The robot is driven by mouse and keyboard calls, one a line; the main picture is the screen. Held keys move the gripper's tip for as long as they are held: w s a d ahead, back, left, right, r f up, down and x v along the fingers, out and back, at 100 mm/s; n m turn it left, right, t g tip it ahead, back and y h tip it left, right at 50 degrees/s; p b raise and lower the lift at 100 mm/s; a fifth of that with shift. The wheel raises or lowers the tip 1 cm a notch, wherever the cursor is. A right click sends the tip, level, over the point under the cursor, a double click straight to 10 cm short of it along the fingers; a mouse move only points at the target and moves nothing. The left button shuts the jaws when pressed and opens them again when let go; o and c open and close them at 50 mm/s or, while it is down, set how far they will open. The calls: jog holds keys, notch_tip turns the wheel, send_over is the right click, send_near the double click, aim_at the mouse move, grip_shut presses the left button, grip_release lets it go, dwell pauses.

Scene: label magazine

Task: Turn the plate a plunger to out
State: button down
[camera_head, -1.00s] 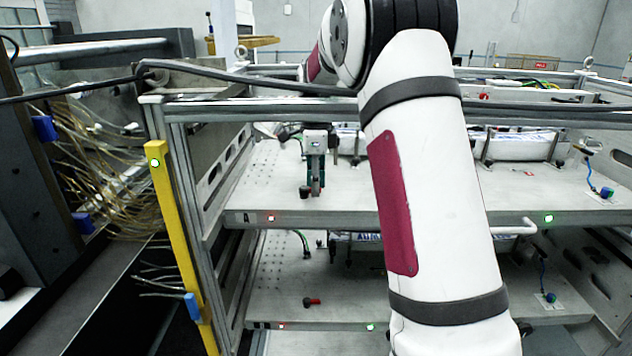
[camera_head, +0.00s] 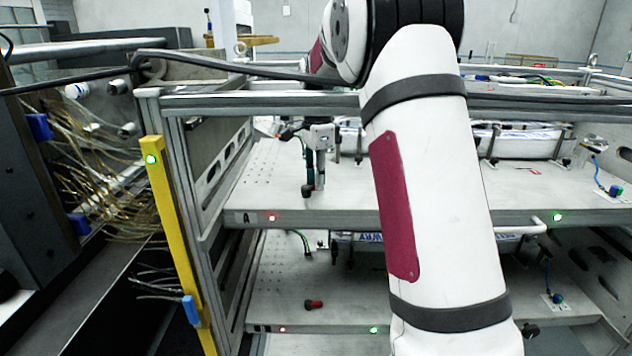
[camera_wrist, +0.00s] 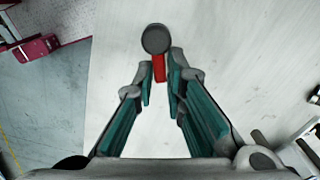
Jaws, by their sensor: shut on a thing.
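The plunger on plate A has a round dark knob (camera_head: 308,191) near the front left of the upper plate (camera_head: 350,201). In the wrist view, its dark knob (camera_wrist: 155,39) lies just beyond the fingertips, and its red lever (camera_wrist: 159,69) points back between them. My gripper (camera_wrist: 160,82) is shut on this red lever, with one teal finger pad on each side. In the head view, my gripper (camera_head: 315,186) reaches down to the plate right beside the knob, and the lever is hidden there. A red light (camera_head: 272,217) glows on the plate's front edge beside the letter A.
A second plunger with a red lever (camera_head: 314,304) sits on the lower plate (camera_head: 350,314). A yellow post (camera_head: 178,240) with a green light stands left of the rack. Bare plate lies around the upper plunger. My arm hides the middle of the rack.

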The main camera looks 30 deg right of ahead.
jog(key=n, duration=0.2)
jog(key=w+n+b, duration=0.1)
jog(key=n, duration=0.3)
jog(key=shift+w+a+n+b, duration=0.2)
jog(key=shift+w+n+b, duration=0.05)
jog(key=shift+n+b, duration=0.05)
jog(key=n, duration=0.4)
jog(key=w+n, duration=0.1)
jog(key=n, duration=0.1)
jog(key=shift+a, duration=0.3)
jog(key=n, duration=0.4)
jog(key=shift+w+a, duration=0.2)
jog(key=shift+a, duration=0.15)
jog(key=n, duration=0.3)
jog(key=shift+w+a+n, duration=0.1)
jog(key=shift+a+n, duration=0.2)
jog(key=n, duration=0.3)
jog(key=a+n+p, duration=0.1)
jog(key=n, duration=0.1)
jog(key=shift+a+n, duration=0.1)
jog(key=shift+n, duration=0.3)
jog(key=c, duration=1.7)
grip_release()
jog(key=shift+a, duration=0.15)
